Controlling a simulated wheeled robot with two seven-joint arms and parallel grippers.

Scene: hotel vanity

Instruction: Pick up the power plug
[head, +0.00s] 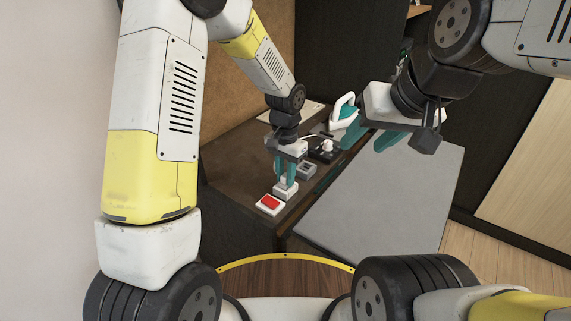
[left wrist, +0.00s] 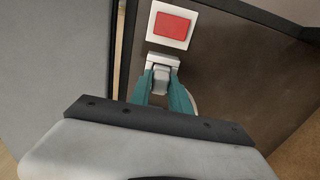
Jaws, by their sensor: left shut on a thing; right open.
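My left gripper (head: 285,178) reaches down to the counter, its teal fingers shut on a small light grey block (head: 285,188). In the left wrist view the grey block (left wrist: 161,76) sits between the fingertips (left wrist: 163,85), just beside the red switch; I cannot tell whether it is the power plug or touches the counter. A white rounded piece (head: 328,146), which looks like a plug with a thin white cord, sits on a black block (head: 321,154) further back. My right gripper (head: 372,139) is open, its teal fingers apart above the grey surface, holding nothing visible.
A red switch on a white plate (head: 270,204) lies at the counter's near end; it also shows in the left wrist view (left wrist: 172,27). A small grey box (head: 307,170) stands between it and the black block. The grey flat surface (head: 388,195) at right is bare.

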